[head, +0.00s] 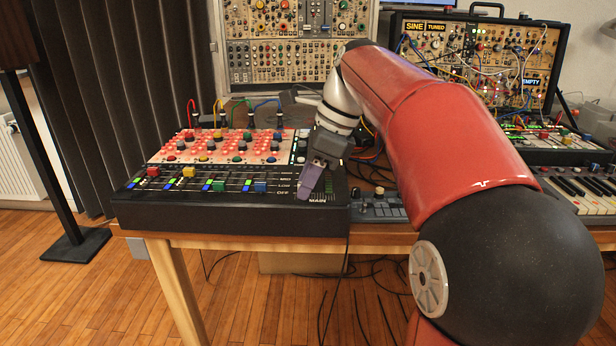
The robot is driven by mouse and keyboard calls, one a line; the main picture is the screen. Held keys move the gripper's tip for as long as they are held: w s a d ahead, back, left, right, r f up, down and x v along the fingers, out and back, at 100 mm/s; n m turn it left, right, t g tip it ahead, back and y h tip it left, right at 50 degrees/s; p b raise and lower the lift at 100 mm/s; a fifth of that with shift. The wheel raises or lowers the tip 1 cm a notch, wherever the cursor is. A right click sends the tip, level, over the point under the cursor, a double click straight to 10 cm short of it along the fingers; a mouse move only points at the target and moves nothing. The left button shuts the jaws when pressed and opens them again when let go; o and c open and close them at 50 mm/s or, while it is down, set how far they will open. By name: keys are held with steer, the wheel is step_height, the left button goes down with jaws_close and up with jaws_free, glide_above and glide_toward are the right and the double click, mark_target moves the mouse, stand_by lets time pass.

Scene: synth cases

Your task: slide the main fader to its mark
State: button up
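The black mixer (170,213) lies on the left part of the wooden table. Its main fader section, labelled MAIN (317,201), is at its right front corner. My gripper (308,190) reaches down onto this section, its purple fingers just above or touching the panel. The fingers and wrist hide the main fader's knob and its mark, so I cannot tell where the knob stands or whether it is held. The fingers look close together, but their gap does not show. Scale words MID, LOW and OFF (283,192) are printed left of the gripper.
Other faders have red (153,171), yellow (189,171), green (219,186) and blue (260,187) caps. Rows of knobs (225,146) stand behind them. A small grey device (378,207) sits right of the mixer. Cables and modular synth racks (285,63) fill the back.

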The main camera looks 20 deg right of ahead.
steer(key=w+p+v, duration=0.1)
steer(key=v, duration=0.6)
steer(key=shift+s+d+r+p, duration=0.2)
steer(key=shift+s+r+p, duration=0.15)
steer(key=shift+s, duration=0.2)
steer(key=s+a+f+n+t+h, duration=0.2)
steer(key=s+f+n+t+h, duration=0.2)
steer(key=s+f+n, duration=1.4)
step_height(320, 180, down, 2)
steer(key=n, duration=0.3)
steer(key=shift+s+a+f+n, duration=0.2)
steer(key=shift+s+a+n, duration=0.1)
steer(key=shift+s+a, duration=0.1)
steer(key=shift+d, duration=0.1)
stand_by(0.4)
